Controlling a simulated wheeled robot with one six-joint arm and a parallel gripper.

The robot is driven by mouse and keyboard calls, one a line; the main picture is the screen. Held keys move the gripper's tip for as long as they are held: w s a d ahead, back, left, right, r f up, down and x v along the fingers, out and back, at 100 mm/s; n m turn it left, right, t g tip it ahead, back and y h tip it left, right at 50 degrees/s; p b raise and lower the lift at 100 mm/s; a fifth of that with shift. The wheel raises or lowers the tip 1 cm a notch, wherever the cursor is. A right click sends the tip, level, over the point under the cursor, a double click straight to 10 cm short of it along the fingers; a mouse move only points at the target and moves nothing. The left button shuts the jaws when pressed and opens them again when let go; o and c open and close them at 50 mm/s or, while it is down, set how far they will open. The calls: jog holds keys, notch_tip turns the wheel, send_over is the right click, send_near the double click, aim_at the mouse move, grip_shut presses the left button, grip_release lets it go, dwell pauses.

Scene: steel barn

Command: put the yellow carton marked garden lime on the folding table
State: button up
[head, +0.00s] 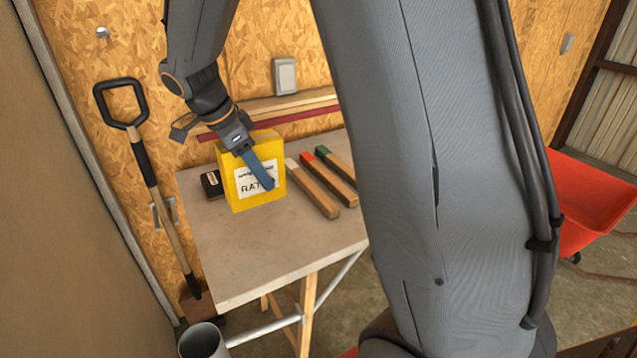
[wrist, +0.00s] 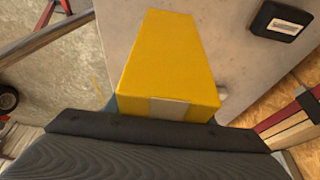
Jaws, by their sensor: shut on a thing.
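A yellow carton (head: 234,190) is at the grey-topped table (head: 250,241) in the head view. Its white label shows the letters "RAT", with the rest covered by a blue finger; I cannot read "garden lime" on it. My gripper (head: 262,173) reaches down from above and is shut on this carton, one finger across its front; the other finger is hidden. The carton is upright and over the tabletop; I cannot tell if its base touches. In the wrist view the yellow carton (wrist: 168,60) stretches away from the gripper's dark body. Whether this table is the folding table is unclear.
A small black box (head: 211,184) lies left of the carton. Wooden bars with coloured ends (head: 318,190) lie to its right. A spade (head: 150,175) leans on the wall. A red barrow (head: 590,205) stands far right. The table's front is clear.

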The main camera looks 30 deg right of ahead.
aim_at(237, 171)
jog(key=shift+f+p, duration=1.35)
jog(key=shift+f, duration=3.6)
jog(key=shift+f, duration=0.15)
jog(key=o, duration=1.5)
jog(key=shift+r, duration=0.25)
jog(key=b+v, duration=0.3)
jog(key=v, duration=0.8)
jog(key=shift+a+r, duration=0.25)
jog(key=shift+r, duration=0.05)
jog(key=shift+r, duration=0.15)
